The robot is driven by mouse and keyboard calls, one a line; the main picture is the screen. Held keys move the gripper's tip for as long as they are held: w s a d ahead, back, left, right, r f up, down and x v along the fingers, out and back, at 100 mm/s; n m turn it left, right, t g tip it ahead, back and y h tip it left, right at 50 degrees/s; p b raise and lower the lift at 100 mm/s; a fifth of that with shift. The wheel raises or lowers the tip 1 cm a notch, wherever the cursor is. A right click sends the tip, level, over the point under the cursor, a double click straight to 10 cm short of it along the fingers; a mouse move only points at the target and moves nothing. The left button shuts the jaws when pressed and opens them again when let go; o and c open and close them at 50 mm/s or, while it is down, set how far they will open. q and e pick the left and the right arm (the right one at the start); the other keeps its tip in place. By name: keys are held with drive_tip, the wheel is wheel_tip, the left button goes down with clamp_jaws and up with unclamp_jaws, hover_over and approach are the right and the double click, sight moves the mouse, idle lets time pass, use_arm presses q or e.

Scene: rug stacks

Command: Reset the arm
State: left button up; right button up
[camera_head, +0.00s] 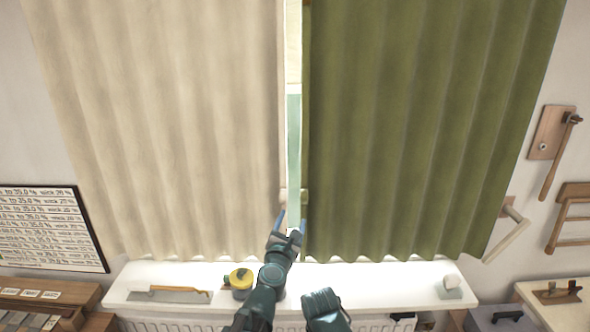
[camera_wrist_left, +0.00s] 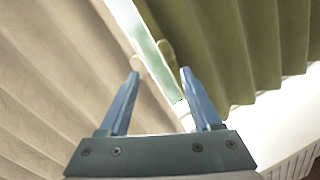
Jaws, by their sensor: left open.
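My left arm reaches up from the bottom middle. Its gripper (camera_head: 291,221) is open, with two blue fingers pointing up at the gap between the curtains. In the left wrist view the fingers (camera_wrist_left: 160,73) are spread with nothing between them. The cream curtain (camera_head: 160,120) hangs on the left, the olive green curtain (camera_head: 420,130) on the right. A cream tab (camera_head: 283,198) and an olive tab (camera_head: 304,196) sit at their inner edges, just beyond the fingertips. A dark green part of mine shows at the bottom middle; the right gripper is not seen.
A white sill (camera_head: 385,285) runs below the curtains. A text board (camera_head: 48,228) hangs left; wooden tools (camera_head: 555,150) hang right.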

use_arm(q)
drive_tip(key=s+f+m+g+h, duration=0.1)
drive_tip(key=s+f+m+g, duration=0.5)
drive_tip(key=m, duration=0.5)
drive_tip(key=s+f+m+g+h, duration=0.2)
drive_tip(key=s+f+m+g, duration=0.15)
drive_tip(key=f+m, duration=0.65)
drive_tip(key=s+a+f+m+g+y, duration=0.3)
drive_tip(key=s+a+m+g, duration=0.1)
drive_tip(key=s+a, duration=0.25)
drive_tip(key=s+a+f+m+g+y, duration=0.35)
drive_tip(key=s+a, duration=0.25)
drive_tip(key=a, duration=0.2)
drive_tip(key=s+d+f+m+g+b, duration=0.1)
drive_tip(key=s+d+f+m+b, duration=0.3)
drive_tip(key=d+f+b, duration=0.6)
drive_tip(key=shift+s+d+f+m+y+b, duration=0.35)
drive_tip(key=shift+s+d+y+b, duration=0.15)
drive_tip(key=shift+s+d, duration=0.35)
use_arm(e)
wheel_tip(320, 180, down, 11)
use_arm(q)
drive_tip(key=shift+a, duration=0.1)
drive_tip(key=shift+c, duration=0.3)
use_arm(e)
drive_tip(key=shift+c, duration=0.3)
